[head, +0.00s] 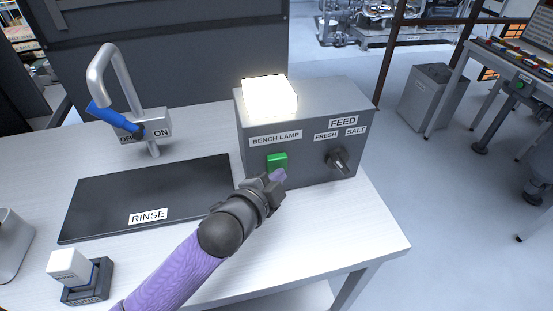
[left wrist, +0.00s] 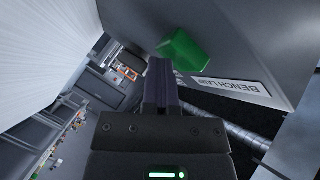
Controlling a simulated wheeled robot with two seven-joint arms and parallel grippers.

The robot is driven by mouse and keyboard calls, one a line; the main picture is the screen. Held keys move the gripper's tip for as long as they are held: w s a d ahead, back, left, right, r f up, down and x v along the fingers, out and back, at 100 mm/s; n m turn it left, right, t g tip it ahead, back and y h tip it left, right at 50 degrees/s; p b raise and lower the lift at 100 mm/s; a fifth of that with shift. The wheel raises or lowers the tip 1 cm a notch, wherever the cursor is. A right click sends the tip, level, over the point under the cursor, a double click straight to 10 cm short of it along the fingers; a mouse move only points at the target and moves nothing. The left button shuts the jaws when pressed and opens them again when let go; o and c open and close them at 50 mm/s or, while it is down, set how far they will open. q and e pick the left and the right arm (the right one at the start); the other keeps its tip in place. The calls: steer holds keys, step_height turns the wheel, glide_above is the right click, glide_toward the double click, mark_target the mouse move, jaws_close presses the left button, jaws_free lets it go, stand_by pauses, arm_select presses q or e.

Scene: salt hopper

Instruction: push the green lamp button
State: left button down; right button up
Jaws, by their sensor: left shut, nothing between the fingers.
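The green lamp button (head: 277,161) is on the front face of a grey box (head: 305,165), under a "BENCH LAMP" label (head: 275,138). The lamp (head: 269,97) on top of the box glows bright white. My left gripper (head: 277,177) is shut and empty, its fingertips just below and in front of the button. In the left wrist view the green button (left wrist: 185,50) is just beyond the shut fingertips (left wrist: 160,66); I cannot tell whether they touch it. My right gripper is not in view.
A feed knob (head: 338,160) is right of the button on the same box. A black "RINSE" mat (head: 190,180), a tap with a blue lever (head: 113,117) and a white block in a dark holder (head: 72,268) are to the left. The white tabletop (head: 340,232) is clear in front of the box.

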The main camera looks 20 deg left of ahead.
arm_select(q)
steer(key=s+d+p, duration=0.1)
steer(key=s, duration=0.1)
steer(key=s+d+p, duration=0.1)
steer(key=s+d, duration=0.1)
steer(key=s, duration=0.1)
steer(key=shift+d, duration=0.2)
